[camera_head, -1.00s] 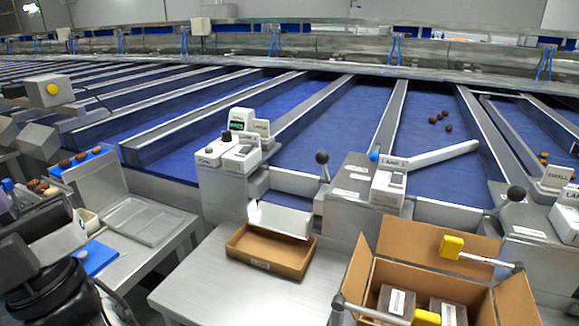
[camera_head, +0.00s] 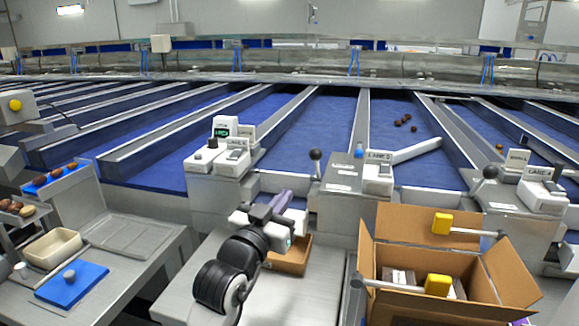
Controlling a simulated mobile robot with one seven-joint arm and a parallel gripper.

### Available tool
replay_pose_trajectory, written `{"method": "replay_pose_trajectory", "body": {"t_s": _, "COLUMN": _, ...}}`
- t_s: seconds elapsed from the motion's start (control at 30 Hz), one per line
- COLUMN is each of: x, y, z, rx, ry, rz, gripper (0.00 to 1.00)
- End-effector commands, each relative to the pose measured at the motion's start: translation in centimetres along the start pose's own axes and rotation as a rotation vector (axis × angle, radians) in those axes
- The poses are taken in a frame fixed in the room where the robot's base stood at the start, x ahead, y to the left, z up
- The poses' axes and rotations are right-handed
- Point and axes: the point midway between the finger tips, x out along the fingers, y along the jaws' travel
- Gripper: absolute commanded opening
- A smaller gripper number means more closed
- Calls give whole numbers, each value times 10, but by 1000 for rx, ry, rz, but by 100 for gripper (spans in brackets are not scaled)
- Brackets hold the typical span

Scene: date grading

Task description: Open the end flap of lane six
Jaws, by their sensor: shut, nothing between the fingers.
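Two grey end flaps close the lane ends: the left flap (camera_head: 284,183) has a lever with a black ball knob (camera_head: 316,155), and the right flap (camera_head: 430,203) has a similar lever with a black knob (camera_head: 490,172). A lane sign (camera_head: 379,157) stands on the post between them; its number is too small to read surely, so I cannot tell which flap is lane six's. My gripper (camera_head: 284,200) is shut and empty, below the left flap and over the small cardboard tray, apart from both knobs. It partly hides the tray and the white item there.
An open cardboard box (camera_head: 410,222) with yellow-ended clamps stands front right. The small cardboard tray (camera_head: 290,258) lies on the steel table (camera_head: 190,285). Several dates (camera_head: 404,121) lie on a blue lane. A blue mat (camera_head: 72,284) and a beige bin (camera_head: 53,247) are at left.

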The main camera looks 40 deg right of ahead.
Motion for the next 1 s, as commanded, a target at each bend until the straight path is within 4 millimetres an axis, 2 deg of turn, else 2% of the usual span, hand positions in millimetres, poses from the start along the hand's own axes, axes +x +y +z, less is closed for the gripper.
{"method": "replay_pose_trajectory", "body": {"t_s": 0.4, "x": 85, "y": -1, "z": -6, "rx": 2, "ry": 1, "rz": -1, "gripper": 0}}
{"method": "replay_pose_trajectory", "body": {"t_s": 0.6, "x": 116, "y": -2, "z": -6, "rx": 3, "ry": 2, "rz": -3, "gripper": 0}}
{"method": "replay_pose_trajectory", "body": {"t_s": 0.8, "x": 130, "y": -2, "z": -3, "rx": 2, "ry": 3, "rz": -4, "gripper": 0}}
{"method": "replay_pose_trajectory", "body": {"t_s": 1.0, "x": 131, "y": -2, "z": -2, "rx": 2, "ry": 5, "rz": -5, "gripper": 0}}
